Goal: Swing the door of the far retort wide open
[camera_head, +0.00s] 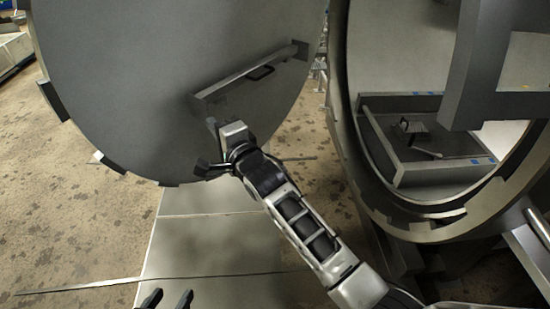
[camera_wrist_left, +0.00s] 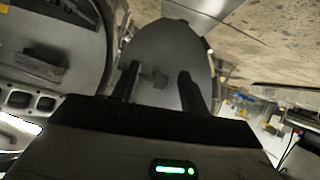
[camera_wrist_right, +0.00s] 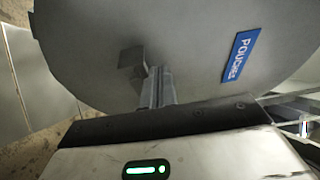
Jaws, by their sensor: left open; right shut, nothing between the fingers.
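The big round grey retort door (camera_head: 150,60) stands swung out, its lower part well left of the retort mouth (camera_head: 345,110). My right gripper (camera_head: 212,150) is shut and empty, close in front of the door's lower part. The right wrist view shows its fingers (camera_wrist_right: 157,88) beside a small grey bracket (camera_wrist_right: 132,60) on the door; contact is unclear. A blue label (camera_wrist_right: 240,55) is right of them. My left gripper (camera_head: 168,300) is open and empty, low over the floor; its fingers also show in the left wrist view (camera_wrist_left: 158,85).
Inside the retort lies a grey tray (camera_head: 385,150) with small items. A thick grey beam (camera_head: 475,75) hangs in front of the opening at right. A pale floor panel (camera_head: 190,235) lies below the door; brown speckled floor (camera_head: 60,225) is clear at left.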

